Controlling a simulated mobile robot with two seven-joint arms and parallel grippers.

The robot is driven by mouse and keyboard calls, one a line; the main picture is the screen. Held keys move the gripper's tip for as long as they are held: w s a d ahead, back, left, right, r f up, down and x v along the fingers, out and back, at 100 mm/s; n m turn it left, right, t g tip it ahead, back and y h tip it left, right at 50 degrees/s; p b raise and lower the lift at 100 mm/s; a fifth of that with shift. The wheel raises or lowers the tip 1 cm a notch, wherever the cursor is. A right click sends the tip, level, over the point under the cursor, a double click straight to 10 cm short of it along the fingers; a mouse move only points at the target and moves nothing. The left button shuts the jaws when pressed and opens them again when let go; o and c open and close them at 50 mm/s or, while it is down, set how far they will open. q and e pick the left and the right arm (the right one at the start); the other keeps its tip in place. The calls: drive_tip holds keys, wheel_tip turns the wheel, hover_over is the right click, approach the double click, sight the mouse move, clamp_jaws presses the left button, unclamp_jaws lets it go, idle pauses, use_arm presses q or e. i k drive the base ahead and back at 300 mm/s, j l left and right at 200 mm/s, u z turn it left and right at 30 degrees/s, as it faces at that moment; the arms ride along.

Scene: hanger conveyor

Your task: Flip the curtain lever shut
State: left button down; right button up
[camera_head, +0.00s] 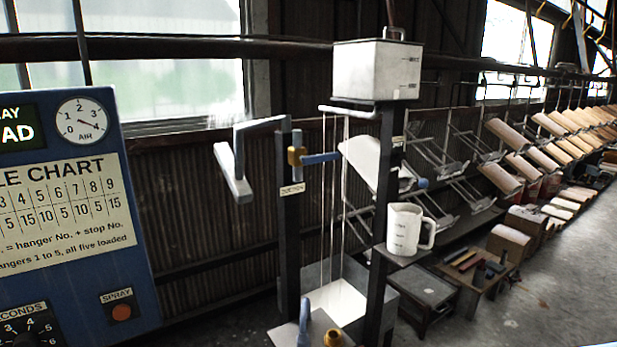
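A brass valve (296,157) sits on a dark upright post. Its blue lever (320,158) points right, roughly level. A small white label (292,189) is below it; its lettering is too small to read surely. A second blue lever (304,322) stands upright at the bottom edge beside a brass fitting (333,338). I cannot tell from labels which lever is the curtain lever. Thin pale vertical lines (333,205) run between the posts, from below a white tank (376,70) to a bright pan (338,301). Neither of my grippers is in view.
A blue control panel (140,250) stands at left with an air gauge (83,119) and spray button (121,312). A grey bracket (234,172) juts left from the post. A white measuring jug (404,229) stands on a shelf at right. Hanging boards (505,177) line the right.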

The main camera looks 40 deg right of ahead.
sight(423, 183)
drive_tip(key=z, duration=1.9)
